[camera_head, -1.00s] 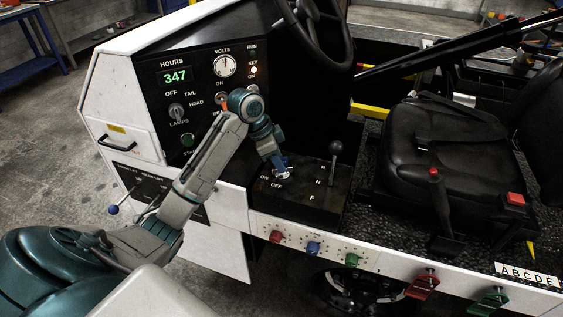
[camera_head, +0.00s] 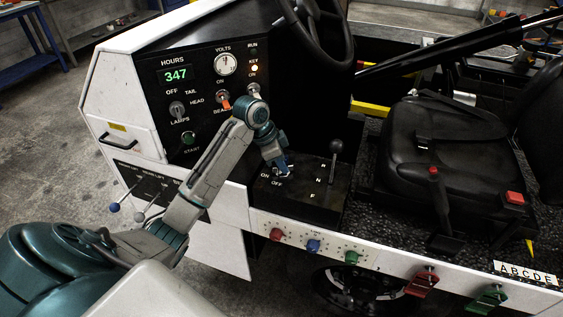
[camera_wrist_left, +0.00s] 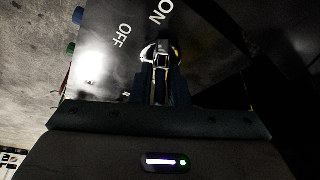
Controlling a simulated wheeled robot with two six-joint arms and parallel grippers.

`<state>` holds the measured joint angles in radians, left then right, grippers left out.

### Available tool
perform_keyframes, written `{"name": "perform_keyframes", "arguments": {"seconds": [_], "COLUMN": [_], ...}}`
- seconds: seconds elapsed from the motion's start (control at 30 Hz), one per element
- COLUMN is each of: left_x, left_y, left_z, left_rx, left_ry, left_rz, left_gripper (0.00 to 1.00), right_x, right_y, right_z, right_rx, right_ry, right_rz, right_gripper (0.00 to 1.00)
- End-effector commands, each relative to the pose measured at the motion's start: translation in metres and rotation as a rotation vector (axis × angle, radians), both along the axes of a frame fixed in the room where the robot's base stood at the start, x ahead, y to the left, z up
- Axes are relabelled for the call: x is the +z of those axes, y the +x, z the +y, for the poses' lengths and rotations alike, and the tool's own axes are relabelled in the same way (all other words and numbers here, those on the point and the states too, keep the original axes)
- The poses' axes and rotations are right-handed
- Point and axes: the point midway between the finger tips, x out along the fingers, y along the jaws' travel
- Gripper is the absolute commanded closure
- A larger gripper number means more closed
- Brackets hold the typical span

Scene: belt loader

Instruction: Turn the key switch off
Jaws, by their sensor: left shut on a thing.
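The key switch (camera_wrist_left: 160,50) sits on the black console (camera_head: 311,208) beside the ON and OFF labels. In the left wrist view, its metal head shows between the fingers, close to the word ON. My left gripper (camera_head: 283,169) reaches down onto the console and is shut on the key. In the head view the fingers hide most of the key, so its exact angle is hard to tell. My right gripper is in neither view.
A shift lever (camera_head: 335,150) with R, N and F marks stands right of the gripper. The dash panel (camera_head: 205,130) behind has an hours display reading 347, a volts gauge (camera_head: 225,64) and switches. The steering wheel (camera_head: 318,30) hangs above. A black seat (camera_head: 440,135) is right.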

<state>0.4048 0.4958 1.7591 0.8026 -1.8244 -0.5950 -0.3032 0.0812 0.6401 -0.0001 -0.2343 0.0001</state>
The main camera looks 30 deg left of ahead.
Motion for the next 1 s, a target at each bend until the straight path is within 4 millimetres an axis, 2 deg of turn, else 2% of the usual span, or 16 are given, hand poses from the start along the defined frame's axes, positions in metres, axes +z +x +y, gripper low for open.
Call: {"name": "perform_keyframes", "arguments": {"seconds": [0.37, 1.0], "left_x": [0.004, 0.006], "left_y": [0.0, -0.001], "left_z": [0.0, -0.002], "left_rx": [0.1, 0.417], "left_ry": [0.0, 0.0], "left_rz": [0.0, -0.001], "left_gripper": [1.0, 1.0], "right_x": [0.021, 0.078], "right_y": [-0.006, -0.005], "right_z": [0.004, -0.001], "right_rx": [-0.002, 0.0], "right_ry": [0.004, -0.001], "right_rz": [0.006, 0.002], "right_gripper": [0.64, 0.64]}}
